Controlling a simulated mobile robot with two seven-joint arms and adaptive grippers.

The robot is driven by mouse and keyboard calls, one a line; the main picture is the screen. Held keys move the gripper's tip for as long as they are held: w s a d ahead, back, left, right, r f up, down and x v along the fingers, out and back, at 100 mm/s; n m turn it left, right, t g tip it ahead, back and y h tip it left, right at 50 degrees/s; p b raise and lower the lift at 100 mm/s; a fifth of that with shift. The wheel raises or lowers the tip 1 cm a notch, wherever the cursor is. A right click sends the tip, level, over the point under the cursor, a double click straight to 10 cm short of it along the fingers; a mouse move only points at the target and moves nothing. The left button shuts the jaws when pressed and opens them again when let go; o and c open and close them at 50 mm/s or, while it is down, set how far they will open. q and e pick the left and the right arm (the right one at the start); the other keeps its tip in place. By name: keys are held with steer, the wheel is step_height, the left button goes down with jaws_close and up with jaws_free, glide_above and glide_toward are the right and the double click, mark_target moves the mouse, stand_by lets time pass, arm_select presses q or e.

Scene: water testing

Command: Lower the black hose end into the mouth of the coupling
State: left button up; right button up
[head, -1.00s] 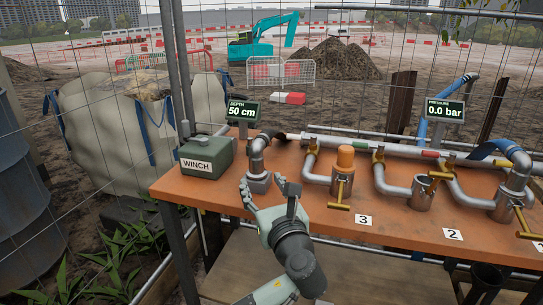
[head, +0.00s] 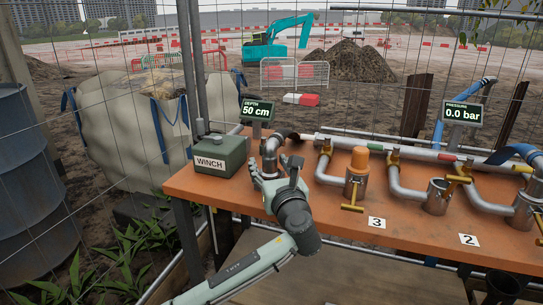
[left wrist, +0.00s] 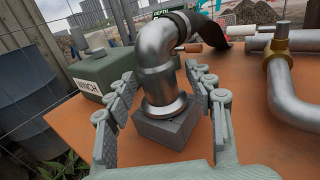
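A silver elbow pipe (head: 270,150) stands upright on a grey block at the left of the orange bench; it fills the middle of the left wrist view (left wrist: 158,60). A short dark hose piece (left wrist: 210,32) joins its upper end toward the back. I cannot tell whether this is the black hose end. An open-topped metal cup (head: 437,198), possibly the coupling, stands between labels 3 and 2. My left gripper (head: 275,172) is open, its fingers on either side of the elbow's lower part, with no clear grip. My right gripper is not in view.
A green winch box (head: 221,155) stands left of the elbow. A capped valve (head: 356,175) with a brass handle stands to the right. A long grey pipe (head: 400,150) runs along the back, before wire fencing. The bench front is mostly clear.

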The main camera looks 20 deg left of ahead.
mark_target(271, 151)
arm_select(q)
jaws_close()
steer(key=shift+r, duration=0.45)
step_height(271, 151, up, 4)
steer(key=shift+f+p, duration=0.1)
steer(key=shift+p, duration=0.35)
steer(key=s+a+r+p, duration=0.1)
steer(key=s+a+r, duration=0.55)
steer(key=s, duration=0.25)
steer(key=s+d+f+m+t+h, duration=0.1)
steer(key=s+d+f+m+h, duration=0.1)
steer(key=f, duration=0.3)
steer(key=s+d+f+m+t+h, duration=0.1)
steer(key=s+d+f+m+h, duration=0.1)
steer(key=f, duration=0.4)
steer(key=s+d+f+m+h+p, duration=0.1)
steer(key=s+d+f+m+h, duration=0.1)
steer(key=s+d+f+h, duration=0.2)
steer(key=shift+s+d+f+t+h, duration=0.2)
steer(key=shift+s+f+t+h, duration=0.2)
steer(key=shift+s+f+h, duration=0.35)
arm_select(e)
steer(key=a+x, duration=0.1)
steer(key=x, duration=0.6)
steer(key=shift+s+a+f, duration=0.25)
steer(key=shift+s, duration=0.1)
